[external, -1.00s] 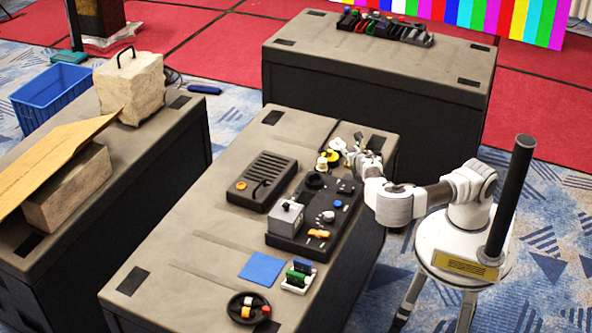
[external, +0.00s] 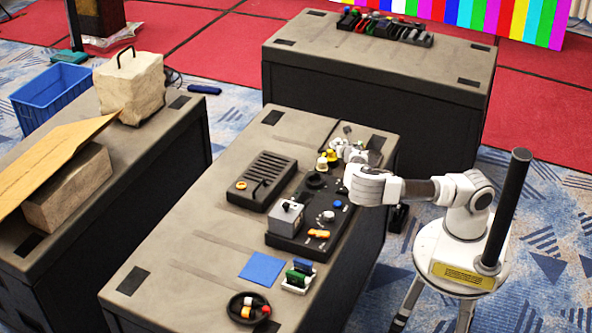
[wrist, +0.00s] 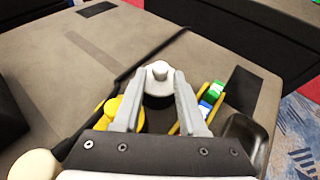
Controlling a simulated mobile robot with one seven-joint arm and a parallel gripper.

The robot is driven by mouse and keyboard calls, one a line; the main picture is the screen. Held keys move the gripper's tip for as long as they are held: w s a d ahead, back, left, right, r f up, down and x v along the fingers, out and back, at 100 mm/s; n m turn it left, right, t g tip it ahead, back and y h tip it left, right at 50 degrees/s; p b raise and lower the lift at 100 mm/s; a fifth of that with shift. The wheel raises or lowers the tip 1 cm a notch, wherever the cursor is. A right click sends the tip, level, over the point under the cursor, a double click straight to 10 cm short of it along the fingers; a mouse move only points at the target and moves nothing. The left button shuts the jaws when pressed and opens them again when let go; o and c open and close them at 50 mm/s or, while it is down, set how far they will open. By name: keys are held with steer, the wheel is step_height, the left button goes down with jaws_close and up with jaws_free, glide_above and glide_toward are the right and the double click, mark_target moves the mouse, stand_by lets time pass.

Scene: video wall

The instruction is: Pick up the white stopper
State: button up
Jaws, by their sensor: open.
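The white stopper (wrist: 160,70) stands upright on a dark grey round base in the upper middle of the wrist view. My gripper (wrist: 159,88) is open, with one finger on each side of the stopper and its base. I cannot tell whether either finger touches them. In the external view my gripper (external: 354,151) is at the far right part of the middle table, and it and the small things there are too small to tell the stopper apart clearly.
A yellow piece (wrist: 112,108) lies just left of my left finger. Blue and green pieces (wrist: 210,95) in a yellow-edged holder are close on the right. A black control panel (external: 290,243) is nearer on the table (external: 190,255). Table beyond the stopper is mostly clear.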

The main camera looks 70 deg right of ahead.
steer(key=shift+w+d+f, duration=0.15)
steer(key=shift+w+d, duration=0.1)
steer(key=shift+d, duration=0.1)
jaws_close()
